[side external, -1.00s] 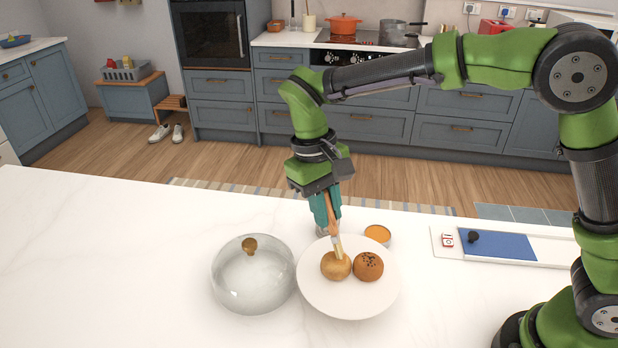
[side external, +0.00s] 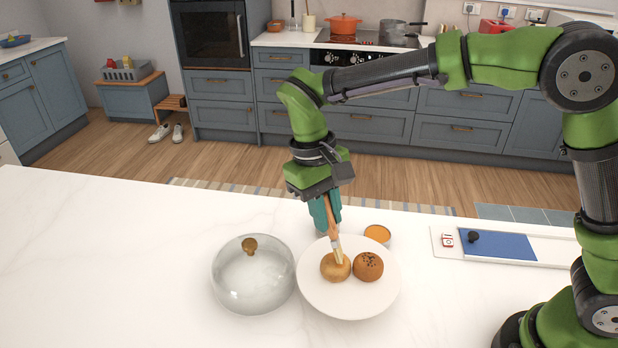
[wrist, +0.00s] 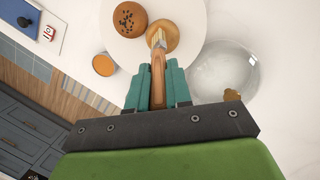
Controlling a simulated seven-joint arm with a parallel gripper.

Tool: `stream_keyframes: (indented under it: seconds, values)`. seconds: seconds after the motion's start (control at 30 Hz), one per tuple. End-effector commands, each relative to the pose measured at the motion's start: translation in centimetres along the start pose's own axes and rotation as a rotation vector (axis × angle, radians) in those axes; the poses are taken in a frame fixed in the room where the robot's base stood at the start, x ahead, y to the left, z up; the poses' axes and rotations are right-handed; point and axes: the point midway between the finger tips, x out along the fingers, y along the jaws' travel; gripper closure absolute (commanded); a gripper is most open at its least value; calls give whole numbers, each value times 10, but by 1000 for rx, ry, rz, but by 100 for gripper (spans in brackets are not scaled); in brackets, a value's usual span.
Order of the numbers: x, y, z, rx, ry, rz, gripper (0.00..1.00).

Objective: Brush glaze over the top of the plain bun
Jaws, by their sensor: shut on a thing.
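The plain bun (side external: 335,268) sits on the left of a white plate (side external: 345,305), beside a darker bun with dark specks (side external: 369,266). My gripper (side external: 326,210) is shut on the wooden handle of a brush (side external: 334,228) above the plate. The brush points down and its pale bristles meet the top of the plain bun. In the wrist view the brush (wrist: 158,70) lies between my teal fingers, with its tip over the plain bun (wrist: 168,40). A small bowl of orange glaze (side external: 377,234) stands behind the plate.
A glass dome with a wooden knob (side external: 252,280) stands left of the plate, close to its rim. A white board with a blue panel (side external: 497,245) lies to the right. The counter's left side is clear.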

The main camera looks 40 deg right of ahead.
Motion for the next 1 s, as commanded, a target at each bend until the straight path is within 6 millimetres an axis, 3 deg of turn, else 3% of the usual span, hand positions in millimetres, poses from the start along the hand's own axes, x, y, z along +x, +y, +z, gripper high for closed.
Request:
stream_keyframes:
  seconds: [0.17,0.57,1.0]
  values:
    - [1,-5,6,-1,0,0,100]
    - [0,9,-10,1,0,0,100]
    - [2,-6,6,-1,-1,0,100]
